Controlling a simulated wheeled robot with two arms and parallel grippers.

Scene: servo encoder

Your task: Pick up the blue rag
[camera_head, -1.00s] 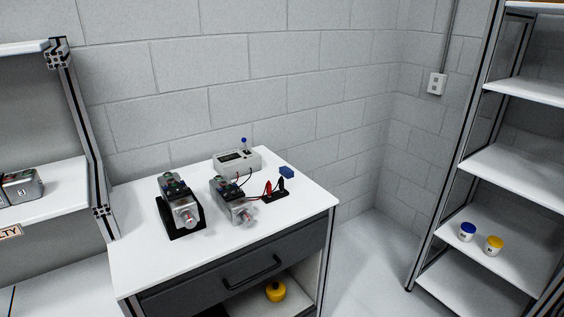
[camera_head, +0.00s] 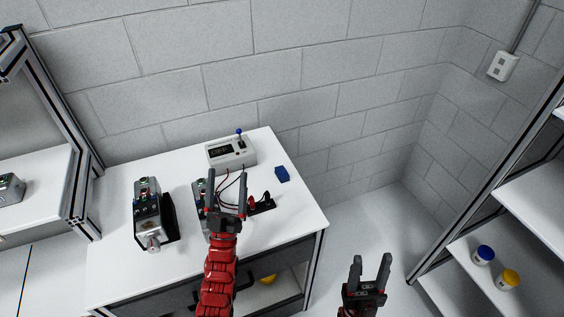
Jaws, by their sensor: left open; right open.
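The blue rag (camera_head: 282,174) is a small dark blue folded piece lying on the white tabletop (camera_head: 290,219), near its back right edge. My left gripper (camera_head: 227,178) is open and empty, in front of the rag and to its left in the picture. It hides part of a servo unit and some wires. My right gripper (camera_head: 372,265) is open and empty at the lower right, beyond the table's right edge and well away from the rag.
A grey tester box (camera_head: 231,151) with a blue-knobbed lever stands left of the rag. Red and black clips (camera_head: 262,204) lie in front of it. A servo unit (camera_head: 149,217) stands at left. A shelf with blue-lidded (camera_head: 483,254) and yellow-lidded (camera_head: 508,279) jars is at right.

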